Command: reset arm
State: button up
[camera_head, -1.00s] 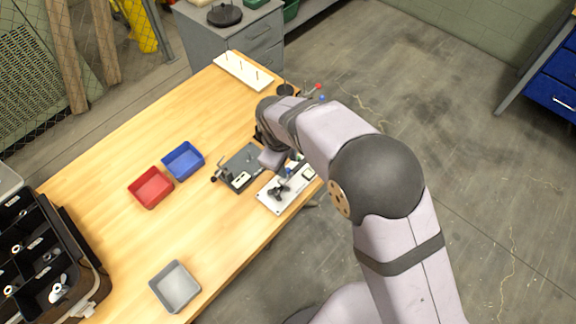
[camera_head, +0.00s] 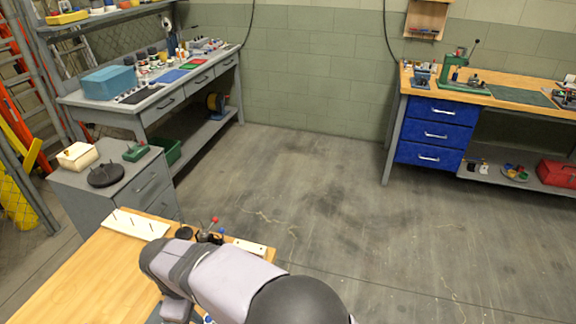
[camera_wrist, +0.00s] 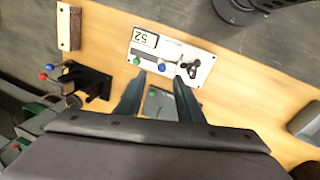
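In the wrist view my gripper (camera_wrist: 159,76) has its two dark fingers apart, with nothing between the tips. It hangs above the wooden table (camera_wrist: 110,30). Past the fingertips lies a white plate (camera_wrist: 200,52) marked 52, with a blue knob, a green knob and a black clamp-like part. A dark plate with a green spot (camera_wrist: 157,101) shows below, between the fingers. In the head view my arm covers the lower middle, and my gripper is out of sight.
A white pegged board (camera_head: 137,223) and a black stand with red and blue balls (camera_head: 208,235) are at the table's far end. A grey cabinet (camera_head: 130,190) stands beyond. A grey bench (camera_head: 165,95) and a workbench with blue drawers (camera_head: 432,132) stand farther back. The floor between is clear.

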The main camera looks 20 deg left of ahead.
jog(key=s+d+f+m, duration=0.1)
jog(key=f, duration=0.1)
jog(key=s+d+f+m, duration=0.1)
jog(key=d, duration=0.1)
jog(key=s+d+f+m+g+h, duration=0.1)
jog(key=d+f, duration=0.1)
jog(key=shift+s+d+f, duration=0.2)
jog(key=shift+s+f, duration=0.1)
jog(key=shift+s, duration=0.05)
jog(key=s+d+r+m+g, duration=0.15)
jog(key=d+m, duration=0.35)
jog(key=d, duration=1)
jog(key=d+r+m+g, duration=0.2)
jog(key=d+m, duration=0.4)
jog(key=d, duration=0.9)
jog(key=w+d+r+m+t, duration=0.1)
jog(key=w+d+r+m, duration=0.1)
jog(key=d, duration=0.3)
jog(key=w+d+r+m+t, duration=0.1)
jog(key=w+d+r+m, duration=0.1)
jog(key=d, duration=0.4)
jog(key=shift+w+r+m+y+p, duration=0.3)
jog(key=shift+w+r+m+p, duration=0.2)
jog(key=shift+m, duration=0.5)
jog(key=shift+f, duration=0.1)
jog(key=shift+c, duration=0.7)
